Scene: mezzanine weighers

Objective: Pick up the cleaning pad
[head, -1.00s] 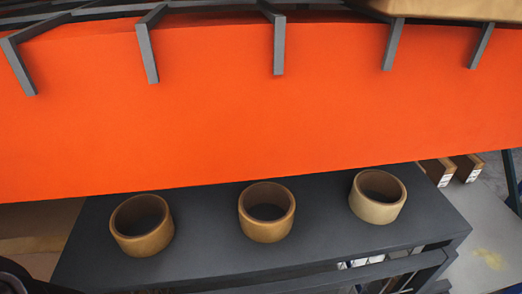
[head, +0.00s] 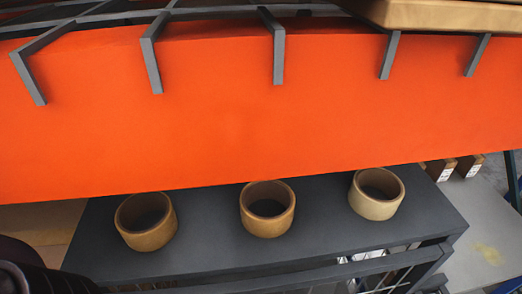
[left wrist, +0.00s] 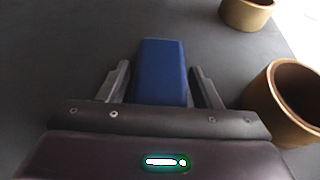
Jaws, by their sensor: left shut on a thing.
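The cleaning pad (left wrist: 160,62) is a blue block in the left wrist view, between the two grey fingers of my left gripper (left wrist: 158,80). The left gripper is shut on it. The pad's near end is hidden behind the gripper body, and a dark grey surface shows behind it. I cannot tell whether the pad touches that surface. In the head view the pad is not visible; only a dark part of my left arm shows at the lower left corner. My right gripper is in neither view.
Three tan ring-shaped pots (head: 146,221), (head: 267,208), (head: 377,193) stand in a row on a dark grey table (head: 210,245). A large orange beam (head: 250,125) spans the head view above them. One pot (left wrist: 285,100) is close to the right of my left gripper.

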